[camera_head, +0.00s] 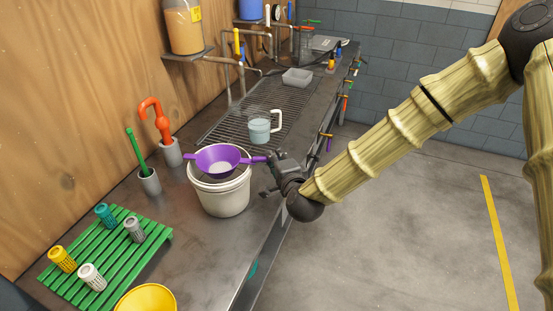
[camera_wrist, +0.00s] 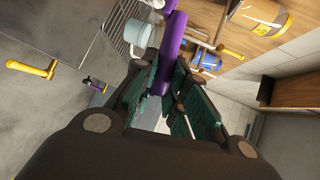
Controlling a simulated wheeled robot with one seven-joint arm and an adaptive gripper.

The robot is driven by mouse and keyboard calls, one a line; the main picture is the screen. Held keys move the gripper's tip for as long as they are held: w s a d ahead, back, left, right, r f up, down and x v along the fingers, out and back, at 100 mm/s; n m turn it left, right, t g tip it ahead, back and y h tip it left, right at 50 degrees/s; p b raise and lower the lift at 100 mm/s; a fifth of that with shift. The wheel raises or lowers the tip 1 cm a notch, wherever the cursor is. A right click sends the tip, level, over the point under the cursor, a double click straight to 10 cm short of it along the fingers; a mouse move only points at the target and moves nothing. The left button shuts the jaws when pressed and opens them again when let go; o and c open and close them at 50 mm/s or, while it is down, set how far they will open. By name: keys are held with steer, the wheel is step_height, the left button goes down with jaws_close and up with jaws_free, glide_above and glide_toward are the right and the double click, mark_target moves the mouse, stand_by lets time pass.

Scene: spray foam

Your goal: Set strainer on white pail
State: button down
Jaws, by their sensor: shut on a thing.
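A purple strainer (camera_head: 216,158) with a bowl and a long handle is over the mouth of the white pail (camera_head: 223,198), which stands on the metal counter. The strainer looks about level. I cannot tell whether it touches the pail's rim. My gripper (camera_head: 273,163) is to the right of the pail, shut on the strainer's handle. In the wrist view the purple handle (camera_wrist: 172,50) lies between the dark green finger pads. The strainer's bowl and the pail are not visible there.
A green slatted rack (camera_head: 120,262) holds several cups at the front left. A yellow bowl (camera_head: 147,299) is near the front edge.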

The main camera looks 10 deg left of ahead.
steer(key=shift+f, duration=0.4)
steer(key=c, duration=1.4)
jaws_free()
steer(key=shift+o, duration=0.2)
steer(key=shift+d+b, duration=0.35)
steer(key=shift+w+d+b, duration=0.15)
steer(key=shift+d, duration=0.95)
steer(key=shift+w+d+b, duration=0.15)
steer(key=shift+d, duration=0.9)
